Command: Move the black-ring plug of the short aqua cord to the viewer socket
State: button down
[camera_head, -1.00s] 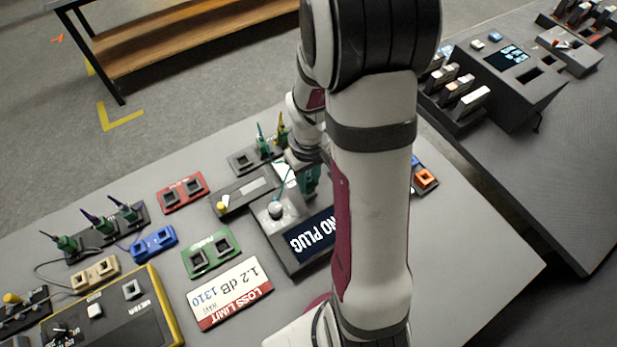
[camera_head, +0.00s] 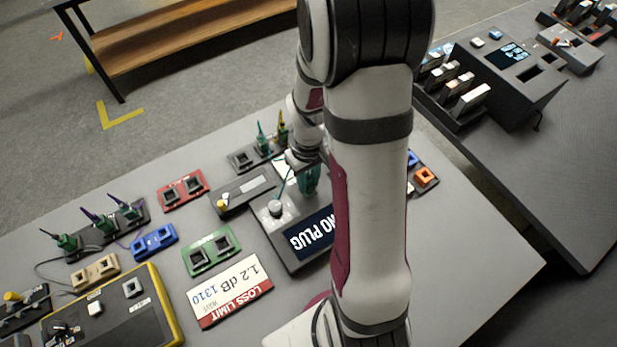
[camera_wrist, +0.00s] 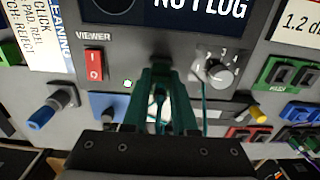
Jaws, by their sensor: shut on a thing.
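The viewer is a dark box with a "NO PLUG" screen (camera_head: 310,233), a grey knob and a red switch; its screen (camera_wrist: 197,8) and "VIEWER" label also show in the wrist view. My gripper (camera_wrist: 159,75) has teal fingers and is shut on a plug, mostly hidden between them, low over the viewer's face. In the head view my gripper (camera_head: 309,180) is partly behind my arm. The aqua cord (camera_head: 284,178) runs from near the gripper toward the rear; it also shows in the wrist view (camera_wrist: 204,105). The plug's black ring and the viewer socket are hidden.
Behind the viewer stands a dark block with upright plugs (camera_head: 262,148). Red (camera_head: 182,190), green (camera_head: 211,250) and blue (camera_head: 154,241) socket blocks lie to the left. A "LOSS LIMIT" card (camera_head: 229,290) lies in front.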

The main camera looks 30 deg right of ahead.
jog(key=c, duration=0.6)
grip_release()
jog(key=shift+r, duration=2.5)
jog(key=shift+r, duration=2)
jog(key=shift+a, duration=0.1)
